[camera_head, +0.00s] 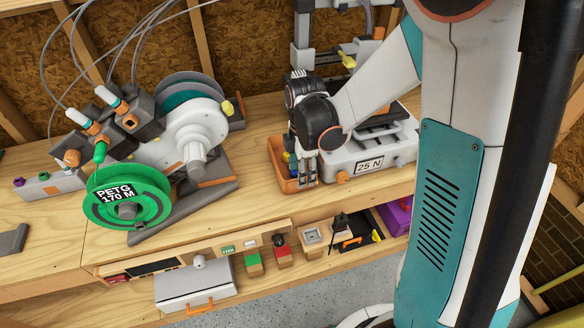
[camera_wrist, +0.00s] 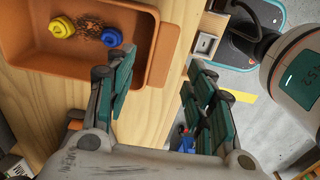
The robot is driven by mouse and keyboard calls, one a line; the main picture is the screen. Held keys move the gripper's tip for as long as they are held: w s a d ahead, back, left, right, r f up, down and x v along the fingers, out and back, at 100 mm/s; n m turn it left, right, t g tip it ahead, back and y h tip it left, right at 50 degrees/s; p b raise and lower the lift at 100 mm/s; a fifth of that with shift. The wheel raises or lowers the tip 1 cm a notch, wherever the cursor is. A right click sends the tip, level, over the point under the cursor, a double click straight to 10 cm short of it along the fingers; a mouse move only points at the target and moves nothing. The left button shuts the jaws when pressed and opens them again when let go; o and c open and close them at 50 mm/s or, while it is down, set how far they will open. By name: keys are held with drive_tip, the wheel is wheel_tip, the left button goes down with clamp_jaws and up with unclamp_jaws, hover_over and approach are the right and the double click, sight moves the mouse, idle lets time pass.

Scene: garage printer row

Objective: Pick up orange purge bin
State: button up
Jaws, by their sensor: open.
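The orange purge bin (camera_head: 279,165) stands on the wooden bench, left of the grey box marked 25 N. In the wrist view the bin (camera_wrist: 30,75) fills the upper left, with a yellow coil (camera_wrist: 62,27), a blue coil (camera_wrist: 111,37) and dark scraps on its floor. My gripper (camera_head: 305,172) is over the bin's front right in the head view, fingers down. In the wrist view my gripper (camera_wrist: 160,68) is open; one finger overlaps the bin's inside and the other is beyond its outer lip. The lip lies between them, and I cannot tell whether they touch it.
The 25 N box (camera_head: 375,148) is close on the bin's right. A green PETG spool (camera_head: 100,213) and printer feed parts are to the left. Switches and a purple box (camera_head: 397,215) are on the lower front ledge.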

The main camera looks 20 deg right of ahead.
drive_tip(key=f+b, duration=0.2)
drive_tip(key=f, duration=0.3)
drive_tip(key=shift+d+f, duration=0.2)
drive_tip(key=shift+r, duration=0.1)
clamp_jaws()
